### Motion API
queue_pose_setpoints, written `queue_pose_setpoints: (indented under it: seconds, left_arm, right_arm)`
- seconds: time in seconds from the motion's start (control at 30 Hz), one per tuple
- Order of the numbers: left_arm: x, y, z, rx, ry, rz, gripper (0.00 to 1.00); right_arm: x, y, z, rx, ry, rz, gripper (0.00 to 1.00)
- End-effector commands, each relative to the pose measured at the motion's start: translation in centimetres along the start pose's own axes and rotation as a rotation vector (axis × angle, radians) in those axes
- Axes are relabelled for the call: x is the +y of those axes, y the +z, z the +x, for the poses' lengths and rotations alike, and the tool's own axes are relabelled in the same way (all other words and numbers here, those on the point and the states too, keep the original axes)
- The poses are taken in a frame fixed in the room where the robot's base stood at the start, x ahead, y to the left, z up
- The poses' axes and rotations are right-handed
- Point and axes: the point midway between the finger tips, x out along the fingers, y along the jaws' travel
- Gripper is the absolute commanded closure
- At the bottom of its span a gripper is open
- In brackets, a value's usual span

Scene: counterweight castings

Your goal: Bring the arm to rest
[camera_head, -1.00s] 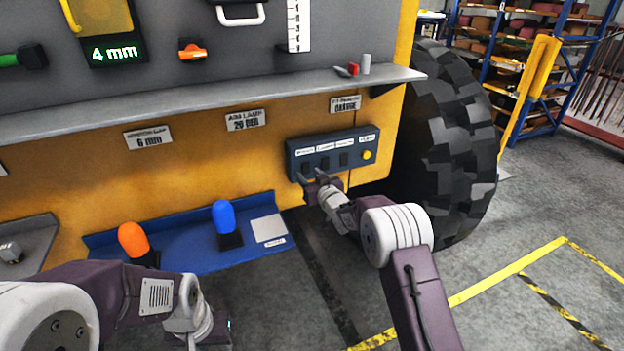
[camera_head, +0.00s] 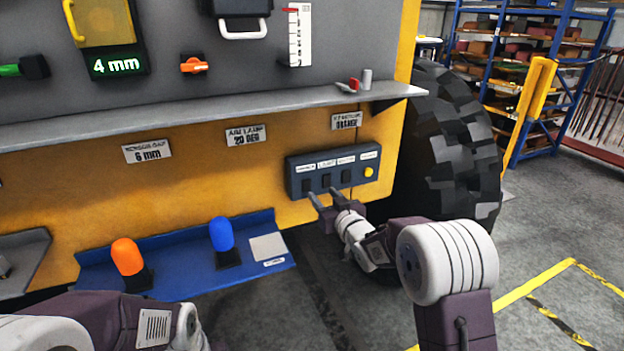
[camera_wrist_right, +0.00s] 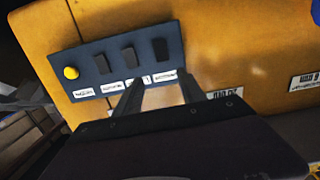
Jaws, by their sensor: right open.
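My right gripper (camera_head: 325,199) is in front of the dark switch panel (camera_head: 290,178) on the yellow machine. Its two fingers are apart with nothing between them. In the right wrist view the open fingers (camera_wrist_right: 160,92) point at the lower part of the panel (camera_wrist_right: 88,62), over its white labels. Contact with the panel cannot be told. The panel carries several dark rocker switches and a yellow button (camera_head: 369,171). My left arm shows at the lower left of the head view, but its gripper is outside the picture.
A blue tray (camera_head: 190,285) with an orange-capped piece (camera_head: 126,257) and a blue-capped piece (camera_head: 221,234) lies below left. A grey shelf (camera_head: 200,112) juts out above the panel. A large tyre (camera_head: 455,150) stands close right. Open floor lies further right.

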Motion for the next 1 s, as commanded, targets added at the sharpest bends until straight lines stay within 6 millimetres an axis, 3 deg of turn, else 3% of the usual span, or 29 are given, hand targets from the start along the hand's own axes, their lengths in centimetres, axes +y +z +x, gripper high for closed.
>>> queue_pose_setpoints:
  seconds: [0.03, 0.07, 0.23, 0.4, 0.5, 0.6, 0.73, 1.0]
  left_arm:
    - [0.0, 0.1, 0.9, 0.0, 0.0, 0.0, 0.64]
    - [0.0, 0.1, 1.2, 0.0, 0.0, 0.0, 0.64]
    - [0.0, 0.2, 2.1, 0.0, 0.0, 0.0, 0.64]
    - [0.0, 0.2, 2.3, 0.0, 0.0, 0.0, 0.64]
    - [0.0, 0.2, 2.2, 0.0, 0.0, 0.0, 0.64]
    - [0.0, 0.2, 2.2, 0.0, 0.0, 0.0, 0.64]
    - [0.0, 0.2, 2.2, 0.0, 0.0, 0.0, 0.64]
    - [0.0, 0.2, 2.2, 0.0, 0.0, 0.0, 0.64]
  right_arm:
    - [0.5, -1.9, -1.5, 0.033, 0.018, -0.001, 0.53]
    - [1.0, -1.8, -2.8, 0.008, 0.044, 0.011, 0.53]
    - [3.0, 7.7, -12.4, -0.423, 0.204, 0.1, 0.53]
    - [1.3, 17.4, -23.5, -0.874, 0.265, 0.194, 0.53]
    - [-0.5, 21.2, -29.3, -1.103, 0.264, 0.24, 0.53]
    - [-2.0, 23.2, -33.3, -1.265, 0.252, 0.27, 0.53]
    - [-2.8, 23.8, -35.6, -1.369, 0.234, 0.278, 0.53]
    - [-2.9, 23.8, -35.7, -1.377, 0.228, 0.273, 0.53]
